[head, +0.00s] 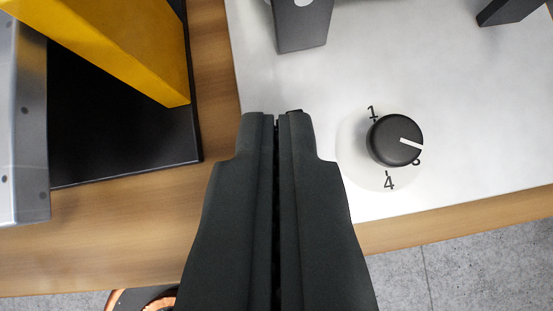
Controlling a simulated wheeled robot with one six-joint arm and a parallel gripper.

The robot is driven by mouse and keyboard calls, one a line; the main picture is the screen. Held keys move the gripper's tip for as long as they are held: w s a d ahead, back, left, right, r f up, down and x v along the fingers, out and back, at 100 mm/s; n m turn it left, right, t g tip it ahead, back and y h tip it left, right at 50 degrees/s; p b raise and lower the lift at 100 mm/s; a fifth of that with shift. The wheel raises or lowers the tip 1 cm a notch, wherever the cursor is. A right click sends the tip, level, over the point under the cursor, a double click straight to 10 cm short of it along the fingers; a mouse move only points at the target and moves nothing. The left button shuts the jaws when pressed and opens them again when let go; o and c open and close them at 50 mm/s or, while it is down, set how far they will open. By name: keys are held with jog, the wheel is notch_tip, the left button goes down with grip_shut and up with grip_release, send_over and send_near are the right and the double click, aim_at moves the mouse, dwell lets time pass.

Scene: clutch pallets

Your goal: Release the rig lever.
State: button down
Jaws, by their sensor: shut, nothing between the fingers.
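My gripper (276,118) is shut and empty, pointing up the picture from the bottom middle. Its tips lie over the left edge of a pale grey panel (460,80). Just above the tips in the picture, apart from them, is a dark grey bracket-like part (303,28) with a light round spot, cut off by the top edge. A second dark part (508,10) shows at the top right corner. I cannot tell whether either is the rig lever; no lever is clearly seen.
Right of the tips, a black dial knob (395,140) with a white pointer sits on the panel. At left, a yellow beam (125,45) slants above a black plate (115,130), beside a grey metal piece (25,130). A wooden tabletop (120,230) borders them; grey floor shows below.

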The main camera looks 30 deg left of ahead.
jog(key=shift+s+f, duration=0.15)
jog(key=shift+s, duration=0.15)
jog(key=shift+s+f, duration=0.15)
jog(key=shift+f, duration=0.1)
dwell(0.4)
